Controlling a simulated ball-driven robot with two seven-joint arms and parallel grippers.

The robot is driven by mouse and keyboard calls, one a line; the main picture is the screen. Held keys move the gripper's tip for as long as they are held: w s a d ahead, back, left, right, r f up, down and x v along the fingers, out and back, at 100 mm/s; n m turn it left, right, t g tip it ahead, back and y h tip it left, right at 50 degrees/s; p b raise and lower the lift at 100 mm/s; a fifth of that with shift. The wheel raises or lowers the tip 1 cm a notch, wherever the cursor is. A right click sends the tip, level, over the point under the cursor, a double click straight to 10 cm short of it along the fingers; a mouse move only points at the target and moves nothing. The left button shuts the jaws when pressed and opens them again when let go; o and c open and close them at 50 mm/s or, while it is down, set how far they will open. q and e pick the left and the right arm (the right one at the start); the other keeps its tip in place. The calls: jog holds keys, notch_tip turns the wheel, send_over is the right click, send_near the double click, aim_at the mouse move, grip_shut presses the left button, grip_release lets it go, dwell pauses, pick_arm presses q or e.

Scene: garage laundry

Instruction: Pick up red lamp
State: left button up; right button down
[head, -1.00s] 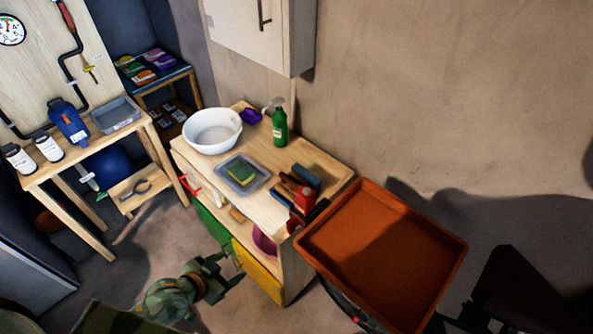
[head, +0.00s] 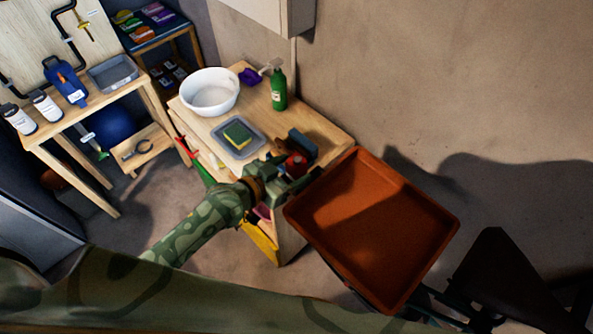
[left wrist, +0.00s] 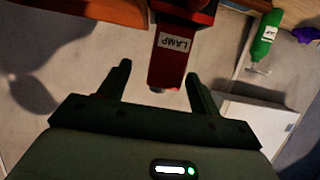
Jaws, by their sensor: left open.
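The red lamp (left wrist: 168,62), with a white label reading LAMP, shows between the two open fingers of my left gripper (left wrist: 157,82) in the left wrist view. No finger clearly touches it. In the head view the red lamp (head: 296,163) stands at the right end of the wooden cabinet top, partly hidden by my left gripper (head: 285,183). My right gripper cannot be made out.
An orange tray (head: 405,210) is close to the right of the lamp. A grey tray with a sponge (head: 237,134), a white bowl (head: 210,92) and a green spray bottle (head: 278,88) stand farther back on the cabinet. A blue block (head: 302,143) is beside the lamp.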

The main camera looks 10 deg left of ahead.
aim_at(301, 162)
pick_arm(q)
jog(key=x, duration=0.5)
jog(key=shift+w+a+b, duration=0.25)
jog(key=shift+b, duration=0.05)
jog(key=shift+s, duration=0.1)
jog(key=shift+c, duration=0.3)
jog(key=c, duration=1.1)
jog(key=shift+r, duration=0.1)
